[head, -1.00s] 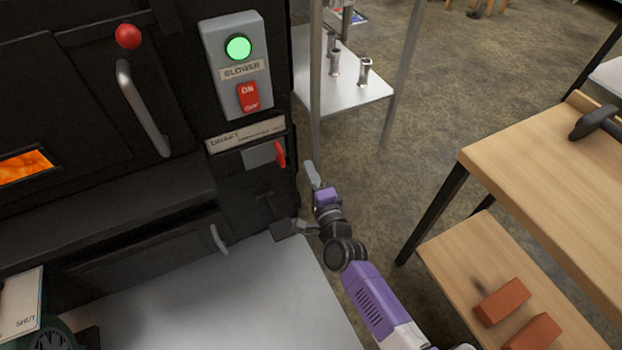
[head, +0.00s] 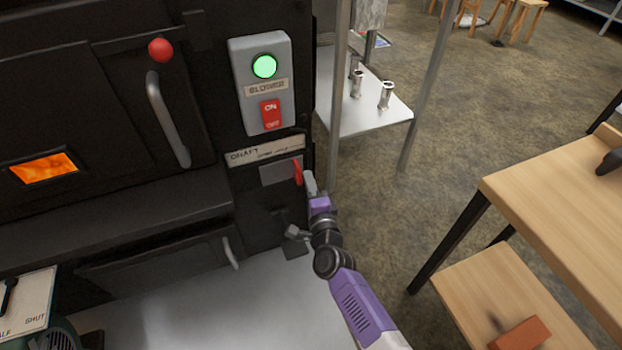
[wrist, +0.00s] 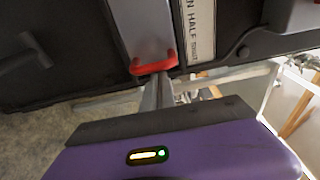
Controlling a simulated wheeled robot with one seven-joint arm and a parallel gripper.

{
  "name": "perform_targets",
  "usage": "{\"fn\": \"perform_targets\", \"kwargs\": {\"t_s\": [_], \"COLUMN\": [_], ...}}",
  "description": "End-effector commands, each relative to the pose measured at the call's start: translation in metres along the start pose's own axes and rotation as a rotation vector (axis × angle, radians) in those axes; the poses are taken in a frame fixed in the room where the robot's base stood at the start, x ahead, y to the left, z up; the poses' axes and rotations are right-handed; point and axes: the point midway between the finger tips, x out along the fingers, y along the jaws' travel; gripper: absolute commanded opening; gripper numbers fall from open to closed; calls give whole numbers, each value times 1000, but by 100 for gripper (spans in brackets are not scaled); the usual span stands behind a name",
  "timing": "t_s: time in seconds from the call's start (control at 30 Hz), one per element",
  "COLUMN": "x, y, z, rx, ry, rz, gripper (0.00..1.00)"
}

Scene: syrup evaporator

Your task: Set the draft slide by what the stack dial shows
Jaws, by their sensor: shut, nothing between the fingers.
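The draft slide is a grey plate (head: 278,172) with a red handle (head: 298,172) at its right end, under the draft label (head: 266,150) on the black evaporator front. In the wrist view the red handle (wrist: 153,68) sits at the end of the grey plate (wrist: 145,28), beside the label strip (wrist: 199,30). My gripper (head: 310,184) is shut and empty, just right of the handle. Its fingers (wrist: 158,92) reach up to the handle in the wrist view; I cannot tell whether they touch it. The stack dial is not in view.
Above the slide is the blower box (head: 263,84) with its green lamp lit. A wooden bench (head: 560,195) stands at right, and a metal shelf (head: 350,120) behind. A card (head: 30,300) with partly readable words, including SHUT, is at lower left. Open floor lies between.

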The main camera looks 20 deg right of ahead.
Motion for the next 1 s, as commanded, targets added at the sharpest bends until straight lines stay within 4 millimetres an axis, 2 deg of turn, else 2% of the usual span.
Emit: {"fn": "perform_targets", "kwargs": {"t_s": [0.13,0.33,0.5,0.87,1.0], "x": [-1,-7,-11,-12,-18], "y": [-2,-4,-1,0,0], "z": [11,56,80,86,88], "rx": [0,1,0,-2,-3], "ry": [-4,-8,-4,-9,-13], "rz": [2,1,1,1,2], "gripper": [0,0,0,0,0]}}
